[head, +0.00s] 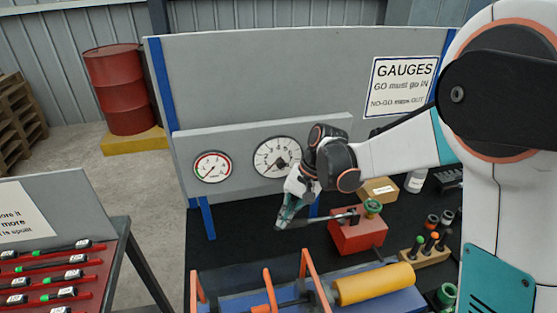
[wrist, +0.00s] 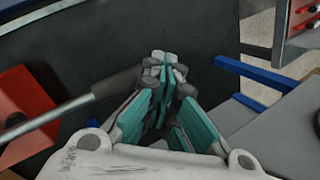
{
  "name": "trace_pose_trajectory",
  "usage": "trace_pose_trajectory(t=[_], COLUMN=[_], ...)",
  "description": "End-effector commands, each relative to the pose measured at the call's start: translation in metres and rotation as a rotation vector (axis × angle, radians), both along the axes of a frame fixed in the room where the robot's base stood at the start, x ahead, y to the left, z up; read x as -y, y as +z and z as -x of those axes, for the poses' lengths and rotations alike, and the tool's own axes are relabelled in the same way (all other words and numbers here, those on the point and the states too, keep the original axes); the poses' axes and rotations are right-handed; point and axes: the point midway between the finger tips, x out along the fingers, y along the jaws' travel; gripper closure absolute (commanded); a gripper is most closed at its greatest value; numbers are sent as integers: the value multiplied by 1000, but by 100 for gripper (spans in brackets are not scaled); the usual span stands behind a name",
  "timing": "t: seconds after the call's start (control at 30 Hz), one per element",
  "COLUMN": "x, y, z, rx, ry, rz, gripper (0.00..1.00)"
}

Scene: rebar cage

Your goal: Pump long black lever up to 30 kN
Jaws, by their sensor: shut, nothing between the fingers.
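The red pump box (head: 358,232) stands on the black bench mat, with a green round knob (head: 373,207) at its back. Its lever (head: 335,218) sticks out to the left, with a grey rod and dark grip; it also shows in the wrist view (wrist: 75,107). My gripper (head: 283,222) is shut, with nothing between its fingers, at the lever's left end. In the wrist view the grip's end reaches the side of my fingers (wrist: 166,72); I cannot tell if they touch. A large white dial (head: 270,150) is partly hidden by my arm; its reading is unclear.
A smaller dial (head: 213,167) is at left on the grey panel (head: 330,128). A yellow cylinder (head: 372,285) and orange uprights (head: 268,290) stand in front of the pump. A wooden block with tools (head: 425,255) is at right. A red rack (head: 60,275) stands apart at left.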

Motion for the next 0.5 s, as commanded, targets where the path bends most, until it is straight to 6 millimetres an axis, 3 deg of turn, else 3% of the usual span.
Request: trace_pose_trajectory(t=[0.27, 0.5], x=[0, 4], y=[-14, 8], z=[0, -1], rx=[0, 0], ry=[0, -1], rz=[0, 0], gripper=[100, 100])
